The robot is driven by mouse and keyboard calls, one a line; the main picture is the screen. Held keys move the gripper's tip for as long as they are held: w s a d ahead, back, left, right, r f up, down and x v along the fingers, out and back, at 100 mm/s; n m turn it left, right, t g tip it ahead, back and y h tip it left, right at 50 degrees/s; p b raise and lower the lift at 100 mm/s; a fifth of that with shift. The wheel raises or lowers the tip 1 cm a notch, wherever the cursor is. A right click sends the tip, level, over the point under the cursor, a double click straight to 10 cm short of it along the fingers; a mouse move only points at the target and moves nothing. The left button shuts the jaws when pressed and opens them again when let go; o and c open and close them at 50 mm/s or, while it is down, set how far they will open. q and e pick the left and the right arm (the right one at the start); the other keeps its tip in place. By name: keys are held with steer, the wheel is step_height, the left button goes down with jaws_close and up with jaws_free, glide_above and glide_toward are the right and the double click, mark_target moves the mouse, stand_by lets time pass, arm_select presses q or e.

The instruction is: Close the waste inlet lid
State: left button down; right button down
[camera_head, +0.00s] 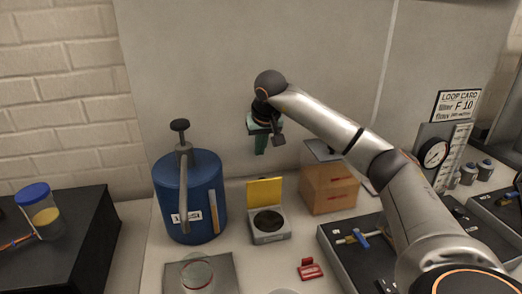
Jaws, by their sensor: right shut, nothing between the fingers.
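The waste inlet is a small grey box (270,237) with a round dark opening (267,221) in its top. Its yellow lid (265,192) stands upright at the back edge, so the inlet is open. My right gripper (261,151) is above and behind the lid, in front of the grey back wall. It has green fingers pointing down, shut and empty, apart from the lid. My left gripper is not in view.
A blue drum (190,205) with a black-knobbed handle stands left of the inlet. A brown box (328,188) stands to its right. A red piece (310,269) lies in front right, and a grey plate (222,272) with a glass dish lies front left.

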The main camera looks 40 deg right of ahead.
mark_target(263, 190)
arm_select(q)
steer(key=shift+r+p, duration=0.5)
arm_select(e)
step_height(263, 190, down, 7)
steer(key=shift+s+a+f, duration=0.15)
steer(key=shift+s, duration=0.25)
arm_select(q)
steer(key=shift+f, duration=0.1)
arm_select(e)
steer(key=shift+s+a+b, duration=0.15)
steer(key=shift+s+b, duration=0.1)
steer(key=shift+b, duration=0.1)
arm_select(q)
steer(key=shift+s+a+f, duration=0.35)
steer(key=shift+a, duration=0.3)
arm_select(e)
steer(key=shift+t, duration=0.3)
